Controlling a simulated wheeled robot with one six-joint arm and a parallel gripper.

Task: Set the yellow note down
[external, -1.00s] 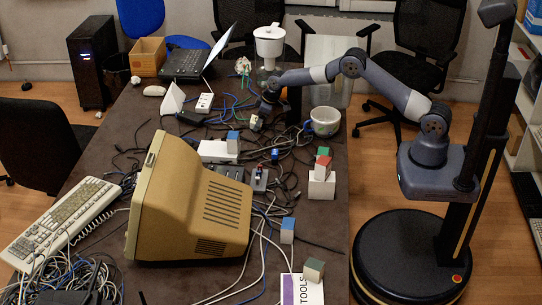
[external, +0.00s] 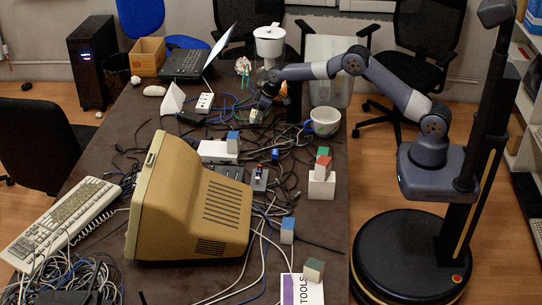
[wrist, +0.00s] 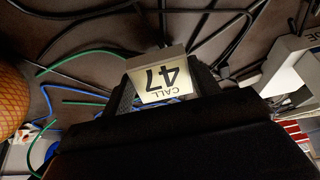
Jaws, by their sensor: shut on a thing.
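The yellow note (wrist: 160,82) is a pale yellow face reading "CALL 47" on a small grey block, upside down in the wrist view. My gripper (wrist: 163,85) is shut on it, with a dark finger on each side. In the external view my gripper (external: 263,105) is over the cluttered far part of the table, and the note (external: 256,116) is a small pale block at its tip. I cannot tell whether the block touches the table or cables below. My gripper hides part of the block.
Black, blue and green cables cover the table (external: 110,122) around my gripper. Blocks on white boxes (external: 321,185) stand nearer the camera.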

